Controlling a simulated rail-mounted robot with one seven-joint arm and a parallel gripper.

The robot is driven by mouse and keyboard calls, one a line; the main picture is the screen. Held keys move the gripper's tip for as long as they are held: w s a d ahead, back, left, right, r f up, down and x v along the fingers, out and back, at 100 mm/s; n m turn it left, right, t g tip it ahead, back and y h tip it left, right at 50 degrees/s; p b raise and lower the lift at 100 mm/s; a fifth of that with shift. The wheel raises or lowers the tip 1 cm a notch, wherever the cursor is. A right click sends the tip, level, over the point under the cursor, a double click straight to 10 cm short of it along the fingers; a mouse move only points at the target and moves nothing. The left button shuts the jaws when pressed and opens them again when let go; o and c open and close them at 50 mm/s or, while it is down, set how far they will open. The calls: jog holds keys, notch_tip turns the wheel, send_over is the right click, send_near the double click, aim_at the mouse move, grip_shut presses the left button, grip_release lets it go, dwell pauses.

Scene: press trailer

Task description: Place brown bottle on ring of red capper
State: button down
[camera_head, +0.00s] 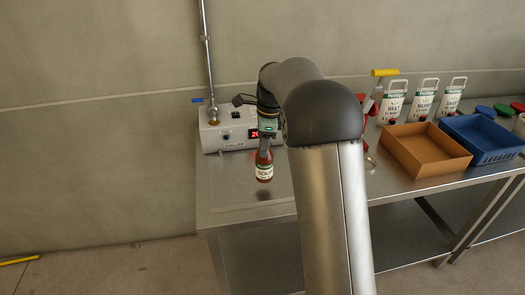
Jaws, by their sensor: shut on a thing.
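The brown bottle (264,172) hangs upright below my gripper (265,145), with a pale label facing the camera. My gripper is shut on its upper part. The bottle appears a little above the metal table, with a dark shadow below it. The red capper (367,104) stands right of my arm, and my arm hides much of it. A pale ring (371,161) shows partly beside my arm, low at the capper.
A white machine (222,134) with a red display stands behind the bottle, with a pipe rising from it. A brown tray (425,150), a blue crate (480,137) and labelled white jugs (393,101) stand right. The table's front left (232,190) is clear.

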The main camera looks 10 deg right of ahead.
jog(key=shift+w+a+f, duration=0.1)
jog(key=shift+w+f, duration=0.05)
jog(key=shift+f, duration=0.8)
jog(key=shift+w+f, duration=0.15)
jog(key=shift+f, duration=0.75)
jog(key=c, duration=0.9)
grip_release()
jog(key=shift+f, duration=0.15)
jog(key=shift+o, duration=0.2)
